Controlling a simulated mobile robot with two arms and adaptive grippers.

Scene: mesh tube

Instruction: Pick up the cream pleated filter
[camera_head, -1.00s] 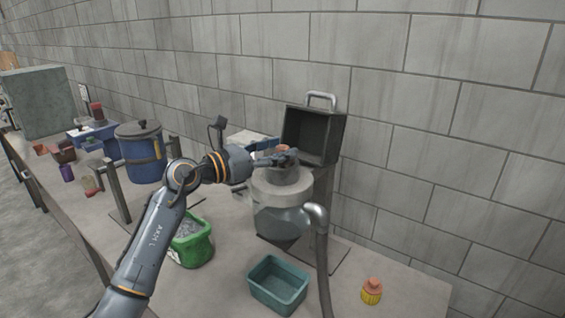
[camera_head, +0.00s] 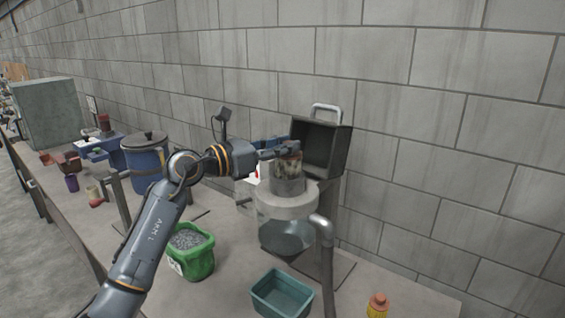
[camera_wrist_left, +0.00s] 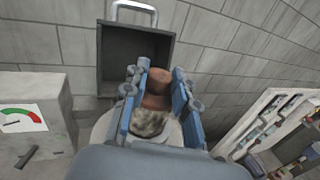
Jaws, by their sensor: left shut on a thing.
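The cream pleated filter (camera_head: 289,164) has a reddish-brown cap and a mottled, greyish body. It stands upright above the grey round neck (camera_head: 289,187) of the vessel, and I cannot tell whether its lower end is clear of the neck. My left gripper (camera_head: 287,152) is shut on the filter near its cap. In the left wrist view the filter (camera_wrist_left: 152,105) sits between the two blue fingers (camera_wrist_left: 157,88); its lower part is partly hidden. My right gripper is not in view.
An open dark box lid (camera_head: 321,147) with a handle stands behind the vessel. A yellow ribbed piece with an orange cap (camera_head: 377,306) is at front right. A teal bin (camera_head: 281,294) and a green bucket of grey bits (camera_head: 190,252) stand on the bench. A blue drum (camera_head: 145,160) is further left.

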